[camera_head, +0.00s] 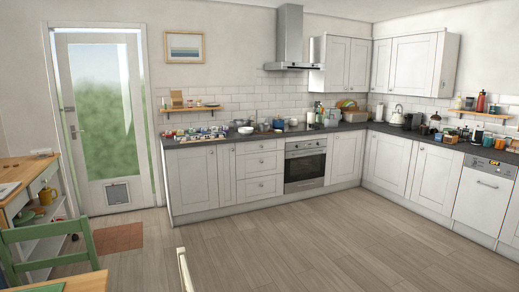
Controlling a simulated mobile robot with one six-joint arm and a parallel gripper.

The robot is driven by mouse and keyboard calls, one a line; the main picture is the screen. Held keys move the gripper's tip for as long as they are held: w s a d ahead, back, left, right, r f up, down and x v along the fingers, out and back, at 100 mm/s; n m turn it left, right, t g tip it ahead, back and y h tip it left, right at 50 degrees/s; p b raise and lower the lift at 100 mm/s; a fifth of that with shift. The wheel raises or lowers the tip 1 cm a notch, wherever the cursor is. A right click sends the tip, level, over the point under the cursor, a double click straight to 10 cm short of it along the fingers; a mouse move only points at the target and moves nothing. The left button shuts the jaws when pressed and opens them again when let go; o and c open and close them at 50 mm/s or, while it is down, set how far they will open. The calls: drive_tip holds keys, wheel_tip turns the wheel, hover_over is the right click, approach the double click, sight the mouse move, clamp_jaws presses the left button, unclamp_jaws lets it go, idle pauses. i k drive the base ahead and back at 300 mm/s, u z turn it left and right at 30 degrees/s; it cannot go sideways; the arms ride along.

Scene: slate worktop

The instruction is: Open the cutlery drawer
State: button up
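A stack of three white drawers is set in the back counter, just left of the oven. The top drawer (260,146), middle drawer (260,175) and bottom drawer (246,190) all look shut, with their fronts flush with the cabinets. Each appears to have a small handle or knob. No label shows which one is the cutlery drawer. The drawers stand across the room and nothing blocks their fronts. My gripper is not in view.
The wooden floor (280,235) before the drawers is clear. A green chair (48,229) and wooden table (85,284) stand at lower left, beside a trolley (22,172). A thin cream upright part, unidentified, rises at bottom centre. The oven (305,165) adjoins the drawers.

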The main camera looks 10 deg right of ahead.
sight(253, 141)
drive_tip(key=z, duration=0.35)
drive_tip(key=i, duration=4.15)
drive_tip(key=u, duration=0.05)
